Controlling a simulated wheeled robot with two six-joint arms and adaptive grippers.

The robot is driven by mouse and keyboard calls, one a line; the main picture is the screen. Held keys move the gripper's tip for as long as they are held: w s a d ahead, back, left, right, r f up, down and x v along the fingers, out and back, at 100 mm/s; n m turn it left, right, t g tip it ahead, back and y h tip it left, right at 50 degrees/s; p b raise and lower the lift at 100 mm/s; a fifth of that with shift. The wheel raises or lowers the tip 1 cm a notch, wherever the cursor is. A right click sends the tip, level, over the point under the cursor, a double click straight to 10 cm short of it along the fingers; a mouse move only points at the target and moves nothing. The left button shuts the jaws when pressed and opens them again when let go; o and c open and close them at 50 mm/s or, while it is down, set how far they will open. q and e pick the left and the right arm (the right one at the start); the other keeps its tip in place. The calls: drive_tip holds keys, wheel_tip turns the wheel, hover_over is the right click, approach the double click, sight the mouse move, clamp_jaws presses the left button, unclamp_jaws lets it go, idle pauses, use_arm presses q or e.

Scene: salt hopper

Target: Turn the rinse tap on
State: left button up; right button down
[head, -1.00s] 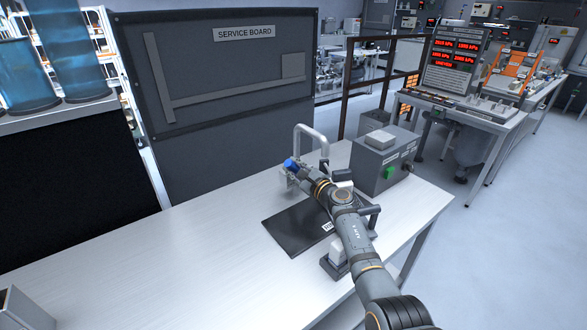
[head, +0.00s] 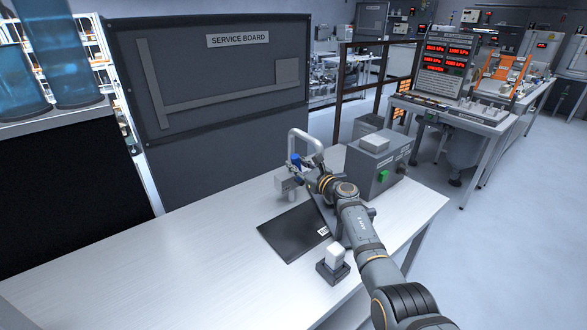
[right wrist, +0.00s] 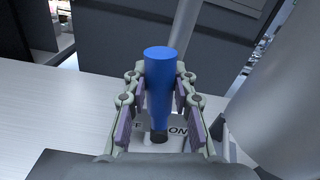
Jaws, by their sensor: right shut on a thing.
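The rinse tap (head: 305,138) stands at the back of the table with a grey curved spout. Its blue lever (head: 295,160) shows as a small blue tip in the head view. In the right wrist view the lever (right wrist: 160,85) stands nearly upright between the finger pads. Behind it is a label (right wrist: 177,131) reading "ON" at right, with an "F" visible at left. My right gripper (right wrist: 160,105) is shut on the lever; in the head view the gripper (head: 303,173) reaches the tap from the right. My left gripper is out of view.
A grey box with a green button (head: 383,177) stands right of the tap. A black mat (head: 287,236) lies in front, with a white block in a dark holder (head: 334,259) nearby. The table's left part (head: 150,270) is clear. The service board (head: 215,75) stands behind.

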drive_tip(key=c, duration=1.1)
unclamp_jaws()
drive_tip(key=shift+o, duration=0.2)
drive_tip(key=v, duration=1.2)
